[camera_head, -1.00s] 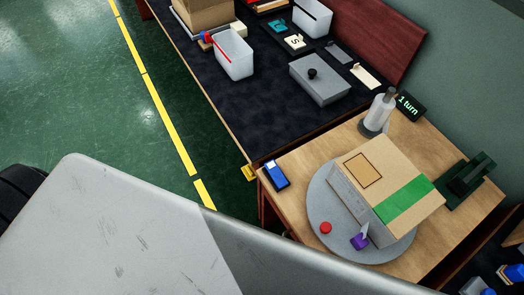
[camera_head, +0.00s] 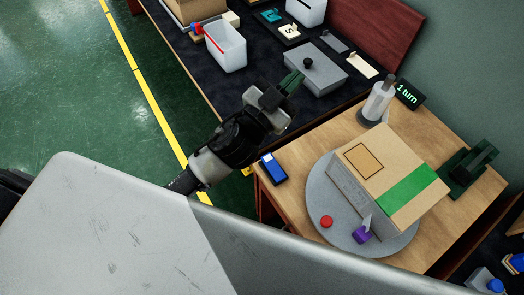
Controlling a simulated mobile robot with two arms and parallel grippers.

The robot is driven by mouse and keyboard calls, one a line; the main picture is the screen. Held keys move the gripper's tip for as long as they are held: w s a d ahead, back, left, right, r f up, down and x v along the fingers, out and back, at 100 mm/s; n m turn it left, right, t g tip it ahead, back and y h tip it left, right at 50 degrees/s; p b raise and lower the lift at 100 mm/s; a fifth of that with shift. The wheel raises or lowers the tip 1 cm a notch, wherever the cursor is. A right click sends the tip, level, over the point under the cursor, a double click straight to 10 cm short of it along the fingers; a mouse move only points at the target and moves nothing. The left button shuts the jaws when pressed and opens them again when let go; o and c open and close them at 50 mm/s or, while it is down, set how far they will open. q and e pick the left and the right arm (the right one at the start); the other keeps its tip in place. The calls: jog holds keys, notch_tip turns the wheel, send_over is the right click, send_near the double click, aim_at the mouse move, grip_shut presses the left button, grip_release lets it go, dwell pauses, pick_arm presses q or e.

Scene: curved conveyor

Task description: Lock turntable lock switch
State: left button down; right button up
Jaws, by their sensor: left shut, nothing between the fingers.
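The grey round turntable (camera_head: 327,175) lies on the wooden table, with a cardboard box with green tape (camera_head: 408,199) standing on it. A purple switch with a pale lever (camera_head: 362,235) sits on the turntable near its front rim; I take it for the lock switch. A red button (camera_head: 326,221) sits to its left. My left gripper (camera_head: 291,83) reaches in from the left, above the dark conveyor edge and the grey box. It is shut and empty, apart from the turntable and switch. My right gripper is not in view.
A blue and white device (camera_head: 273,168) lies at the table's left edge. A white bottle-like dispenser (camera_head: 377,103), a "1 turn" sign (camera_head: 409,94) and a dark green stand (camera_head: 469,168) line the back. A grey box with a black knob (camera_head: 316,70) and a white bin (camera_head: 226,47) stand on the conveyor.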

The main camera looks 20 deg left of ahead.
pick_arm(q)
jog(key=s+d+r+m+g+h, duration=0.2)
jog(key=d+r+m+g+h, duration=0.1)
jog(key=d+m+g+h, duration=0.4)
jog(key=m+g+y, duration=1)
jog(key=g+y, duration=0.4)
jog(key=y, duration=0.1)
send_over(263, 158)
jog(key=w+a, duration=0.1)
notch_tip(263, 158, down, 18)
jog(key=shift+a+r, duration=0.2)
jog(key=f, duration=0.4)
jog(key=f+p, duration=0.1)
jog(key=f, duration=0.3)
jog(key=s+d+f+p, duration=0.1)
jog(key=f, duration=0.3)
jog(key=shift+d+f, duration=0.1)
jog(key=shift+w+f, duration=0.15)
jog(key=shift+f, duration=0.6)
